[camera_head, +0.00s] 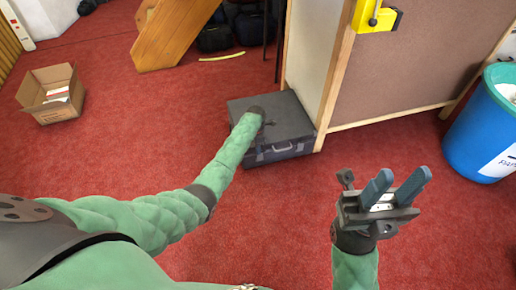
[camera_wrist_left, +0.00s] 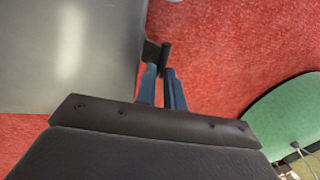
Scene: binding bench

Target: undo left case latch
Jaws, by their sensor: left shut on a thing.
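A dark grey case (camera_head: 287,116) lies on the red carpet, against the foot of a wooden-framed panel, with a handle on its front side. My left arm reaches down over the case, and its forearm and wrist hide the gripper and part of the case's front in the head view. In the left wrist view, my left gripper (camera_wrist_left: 160,75) has its blue fingers close together on a small dark latch (camera_wrist_left: 152,52) at the edge of the grey lid. My right gripper (camera_head: 393,187) is open and empty, raised over the carpet with its blue fingers apart.
A blue bin (camera_head: 482,130) stands at the right. An open cardboard box (camera_head: 50,96) sits at the left. The wooden-framed panel (camera_head: 410,80) rises right behind the case. The carpet in front of the case is clear.

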